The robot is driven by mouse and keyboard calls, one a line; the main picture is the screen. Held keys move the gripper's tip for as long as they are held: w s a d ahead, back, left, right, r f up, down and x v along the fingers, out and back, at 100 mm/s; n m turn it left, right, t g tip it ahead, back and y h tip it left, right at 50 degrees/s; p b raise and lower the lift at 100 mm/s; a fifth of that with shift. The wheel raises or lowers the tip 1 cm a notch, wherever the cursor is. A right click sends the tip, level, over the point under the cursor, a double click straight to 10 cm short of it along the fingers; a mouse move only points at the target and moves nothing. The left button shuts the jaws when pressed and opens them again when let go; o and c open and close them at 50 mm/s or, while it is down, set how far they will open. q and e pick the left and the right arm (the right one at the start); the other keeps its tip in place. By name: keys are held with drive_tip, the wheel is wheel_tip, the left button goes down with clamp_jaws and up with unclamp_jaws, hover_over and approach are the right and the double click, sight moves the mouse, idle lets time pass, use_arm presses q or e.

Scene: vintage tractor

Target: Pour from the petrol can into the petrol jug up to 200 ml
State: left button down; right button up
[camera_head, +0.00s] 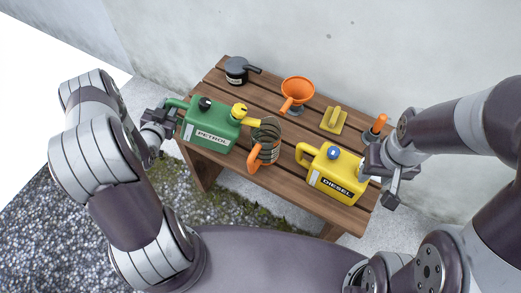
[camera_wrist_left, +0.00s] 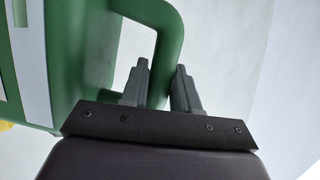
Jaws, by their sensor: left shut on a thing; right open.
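The green petrol can (camera_head: 207,132), labelled PETROL, is at the left end of the wooden bench and looks upright. It has a black cap and a yellow spout cap or nozzle (camera_head: 239,110) on its right side. My left gripper (camera_head: 170,112) is shut on the can's green handle; the left wrist view shows the handle (camera_wrist_left: 172,45) between the two fingers (camera_wrist_left: 160,88). The petrol jug (camera_head: 267,137), grey with an orange handle, stands just right of the can. Its contents and level marks cannot be read. My right gripper (camera_head: 378,178) is open beside the yellow can.
A yellow diesel can (camera_head: 336,172) stands at the bench's right front. Behind are a dark oil can (camera_head: 237,70), an orange funnel (camera_head: 297,90), a yellow item (camera_head: 334,120) and an orange-topped item (camera_head: 377,126). The wooden bench (camera_head: 285,185) stands against a pale wall.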

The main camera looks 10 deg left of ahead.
sight(167, 98)
use_arm(q)
drive_tip(key=shift+r, duration=0.4)
drive_tip(key=shift+r+p, duration=0.35)
drive_tip(key=shift+p, duration=0.05)
drive_tip(key=shift+r+m+p, duration=0.3)
drive_tip(key=shift+r, duration=0.05)
idle(1.8)
drive_tip(key=shift+d+r, duration=0.1)
drive_tip(key=shift+r, duration=0.25)
drive_tip(key=shift+r+p, duration=0.15)
drive_tip(key=shift+p, duration=0.2)
idle(1.3)
drive_tip(key=shift+d+r, duration=0.15)
drive_tip(key=shift+r, duration=0.2)
drive_tip(key=shift+r+m+p, duration=0.15)
drive_tip(key=shift+m+p, duration=0.15)
drive_tip(key=shift+p, duration=0.1)
idle(1.2)
drive_tip(key=shift+d+r, duration=0.1)
drive_tip(key=shift+r, duration=0.25)
drive_tip(key=shift+r+p, duration=0.1)
drive_tip(key=shift+p, duration=0.2)
idle(0.4)
